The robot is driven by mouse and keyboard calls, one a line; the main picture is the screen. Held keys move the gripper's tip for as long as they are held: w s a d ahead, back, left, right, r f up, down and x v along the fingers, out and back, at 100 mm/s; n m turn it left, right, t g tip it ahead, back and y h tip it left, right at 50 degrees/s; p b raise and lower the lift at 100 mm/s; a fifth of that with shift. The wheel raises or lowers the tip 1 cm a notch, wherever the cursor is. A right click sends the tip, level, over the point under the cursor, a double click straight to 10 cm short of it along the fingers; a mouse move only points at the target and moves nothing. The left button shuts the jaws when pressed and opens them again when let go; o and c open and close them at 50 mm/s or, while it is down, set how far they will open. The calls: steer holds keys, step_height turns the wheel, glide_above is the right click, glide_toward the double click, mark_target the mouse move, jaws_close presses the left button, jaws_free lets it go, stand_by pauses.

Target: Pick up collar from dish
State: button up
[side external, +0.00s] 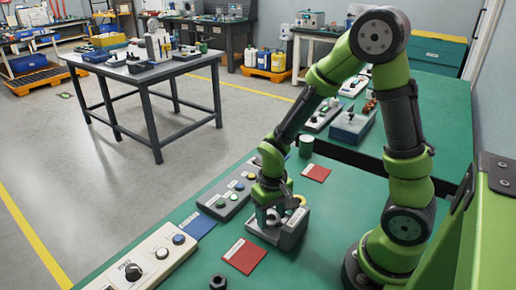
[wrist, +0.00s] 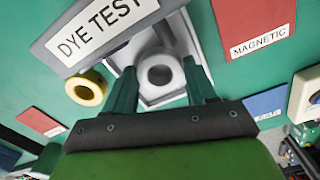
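In the wrist view a pale grey collar (wrist: 160,74) with a round hole lies in a light angular dish (wrist: 150,101) beside the "DYE TEST" label (wrist: 100,30). My gripper (wrist: 158,66) has its two green fingers apart, one on each side of the collar. I see no clear contact between fingers and collar. In the side view my gripper (side external: 268,216) points down at the grey dye test box (side external: 289,238), and the arm hides the collar there. A yellow ring (wrist: 76,82) sits just left of the left finger in the wrist view.
Red cards lie on the green bench on both sides of the box, one marked "MAGNETIC" (wrist: 257,22). A button panel (side external: 229,198) and a pale knob panel (side external: 150,257) stand to the left.

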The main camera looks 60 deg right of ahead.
steer(key=c, duration=0.8)
steer(key=shift+r, duration=0.1)
